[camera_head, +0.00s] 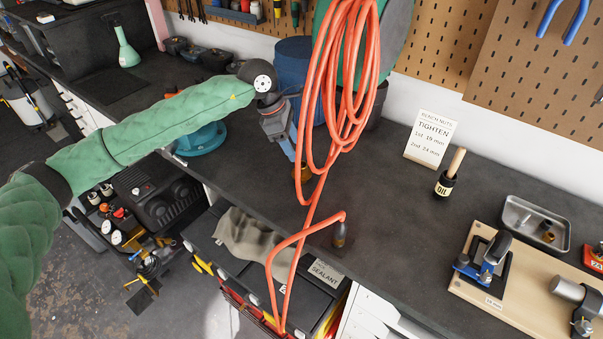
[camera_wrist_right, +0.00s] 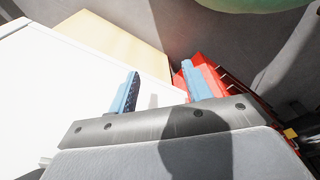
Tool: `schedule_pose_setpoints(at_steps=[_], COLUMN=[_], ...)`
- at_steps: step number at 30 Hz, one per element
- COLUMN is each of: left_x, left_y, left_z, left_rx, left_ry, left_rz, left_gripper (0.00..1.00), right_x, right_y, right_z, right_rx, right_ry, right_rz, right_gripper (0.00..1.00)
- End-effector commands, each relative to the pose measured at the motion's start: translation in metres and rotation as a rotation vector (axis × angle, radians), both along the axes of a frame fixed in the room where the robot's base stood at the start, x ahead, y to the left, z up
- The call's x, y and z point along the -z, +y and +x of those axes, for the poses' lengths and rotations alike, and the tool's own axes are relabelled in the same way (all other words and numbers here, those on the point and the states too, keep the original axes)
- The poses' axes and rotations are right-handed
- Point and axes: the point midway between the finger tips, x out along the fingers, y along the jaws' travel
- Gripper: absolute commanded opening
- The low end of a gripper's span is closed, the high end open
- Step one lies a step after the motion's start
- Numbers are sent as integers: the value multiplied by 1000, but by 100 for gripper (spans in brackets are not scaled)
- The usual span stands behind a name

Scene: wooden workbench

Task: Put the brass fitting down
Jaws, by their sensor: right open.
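A brass fitting (camera_head: 302,173) shows at the tips of my left gripper (camera_head: 291,153), low over or on the dark bench, partly behind the orange hose. I cannot tell whether the fingers touch it or whether it rests on the bench. The left fingers point down and their gap is hidden by the angle and the hose. Another small brass-coloured piece (camera_head: 548,237) lies in the metal tray at the right. My right gripper (camera_wrist_right: 160,88) shows only in the right wrist view, with its two blue fingers apart and nothing between them.
The orange hose (camera_head: 343,80) hangs in coils before the left gripper; its dark nozzle (camera_head: 340,236) stands near the bench's front edge. The bench middle is clear.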

Motion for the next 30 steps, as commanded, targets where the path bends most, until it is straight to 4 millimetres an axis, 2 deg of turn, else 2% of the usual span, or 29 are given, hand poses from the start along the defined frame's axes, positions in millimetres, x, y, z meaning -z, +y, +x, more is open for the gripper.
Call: schedule_pose_setpoints(at_steps=[5, 12, 16, 26, 30], left_x=[12, 37, 52, 58, 58], left_y=[-4, -10, -16, -18, -18], left_z=[-2, -9, -9, -9, -9], left_rx=[0, 0, 0, 0, 0], left_ry=[-1, 1, 0, -1, -1], left_rz=[-1, 0, 0, 0, 0], left_gripper=[55, 55, 55, 55, 30], right_x=[1, 27, 31, 33, 33], right_y=[-2, -12, -13, -14, -14], right_z=[0, -12, -13, -14, -14], right_rx=[-1, -8, -9, -8, -8], right_ry=[-6, -17, -22, -24, -24], right_rz=[-1, -10, -11, -11, -11], right_gripper=[50, 50, 50, 50, 50])
